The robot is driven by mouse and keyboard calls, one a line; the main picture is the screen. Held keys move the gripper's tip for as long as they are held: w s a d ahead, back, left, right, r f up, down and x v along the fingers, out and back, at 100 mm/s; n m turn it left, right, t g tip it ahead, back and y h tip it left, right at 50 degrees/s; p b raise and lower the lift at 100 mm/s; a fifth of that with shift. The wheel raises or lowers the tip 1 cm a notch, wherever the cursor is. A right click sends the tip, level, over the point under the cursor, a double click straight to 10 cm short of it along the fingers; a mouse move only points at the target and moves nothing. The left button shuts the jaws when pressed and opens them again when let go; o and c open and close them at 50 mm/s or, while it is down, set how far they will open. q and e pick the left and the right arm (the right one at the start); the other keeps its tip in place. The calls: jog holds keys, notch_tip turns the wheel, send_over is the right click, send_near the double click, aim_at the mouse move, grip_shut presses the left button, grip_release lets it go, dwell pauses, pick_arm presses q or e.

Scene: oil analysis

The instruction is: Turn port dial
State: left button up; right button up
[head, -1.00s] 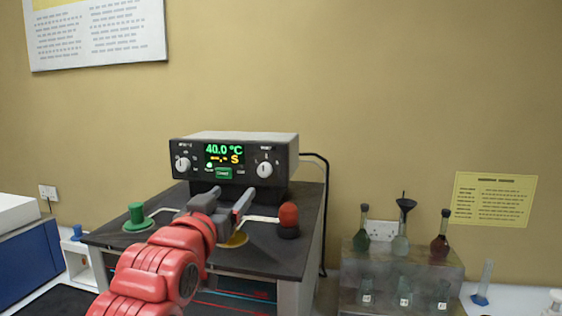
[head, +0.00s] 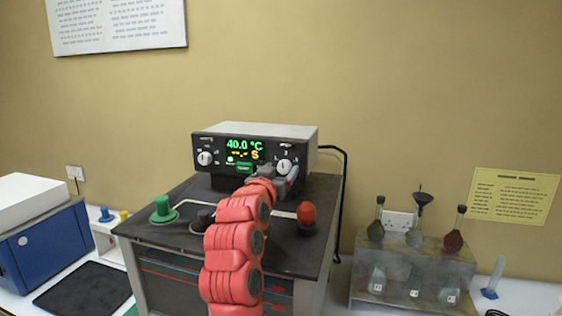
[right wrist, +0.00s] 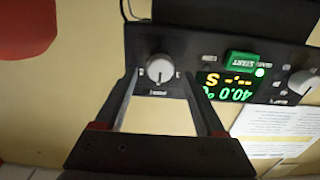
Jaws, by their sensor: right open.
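The black control box (head: 220,171) has a lit display reading 40.0 °C and a white dial at each end. The right dial (head: 284,166) is the port dial as far as I can tell; its small label is unreadable. My right gripper (head: 287,176) is open just in front of this dial and partly overlaps it. In the right wrist view the same dial (right wrist: 158,68) appears upside down between the open fingertips (right wrist: 159,76). I cannot tell whether they touch it. The left dial (head: 205,158) is clear of the gripper. My left gripper is not in view.
The box stands at the back of a dark bench unit (head: 185,238). A green knob (head: 163,209) and a red knob (head: 307,214) rise from its top. A flask rack (head: 415,285) stands at right, a blue device (head: 42,245) at left.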

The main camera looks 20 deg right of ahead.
jog(key=shift+w+d, duration=0.35)
jog(key=shift+w, duration=0.2)
grip_shut()
jog(key=shift+f, duration=0.1)
